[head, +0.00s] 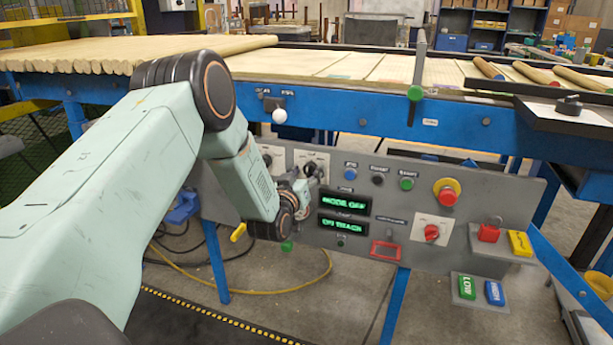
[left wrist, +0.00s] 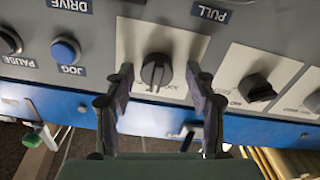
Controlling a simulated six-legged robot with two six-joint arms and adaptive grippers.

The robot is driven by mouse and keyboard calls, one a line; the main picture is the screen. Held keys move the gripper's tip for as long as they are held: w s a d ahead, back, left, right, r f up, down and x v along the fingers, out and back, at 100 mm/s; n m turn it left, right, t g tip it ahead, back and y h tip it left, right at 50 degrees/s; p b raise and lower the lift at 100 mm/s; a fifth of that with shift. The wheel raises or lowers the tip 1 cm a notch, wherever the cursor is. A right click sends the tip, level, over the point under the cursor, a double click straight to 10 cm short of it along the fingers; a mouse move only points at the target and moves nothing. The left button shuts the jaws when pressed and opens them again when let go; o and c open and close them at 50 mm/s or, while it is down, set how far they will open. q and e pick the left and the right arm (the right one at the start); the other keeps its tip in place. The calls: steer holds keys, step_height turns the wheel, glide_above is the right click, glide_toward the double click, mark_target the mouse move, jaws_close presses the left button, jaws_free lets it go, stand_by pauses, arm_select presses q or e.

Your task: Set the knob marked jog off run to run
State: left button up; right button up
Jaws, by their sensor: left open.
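A dark rotary knob (left wrist: 156,73) on a pale plate sits near the middle of the left wrist view. Its grip bar stands nearly upright in that picture; the plate's lettering is too small to read. My left gripper (left wrist: 160,70) is open, with one finger on each side of this knob and a gap showing on both sides. In the head view my left gripper (head: 308,180) is at the grey panel (head: 400,215), in front of the knob's plate (head: 314,158), and partly hides it. A green display (head: 343,202) appears to read MODE OFF. My right gripper is not in view.
A blue JOG button (left wrist: 65,50) is left of the knob in the wrist view, and another dark knob (left wrist: 257,88) is on the right. In the head view a red emergency button (head: 447,192) and a red knob (head: 432,232) are farther right.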

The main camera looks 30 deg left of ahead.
arm_select(q)
steer(key=shift+w+d, duration=0.1)
steer(key=shift+d, duration=0.05)
steer(key=shift+c, duration=0.2)
steer(key=c, duration=1.1)
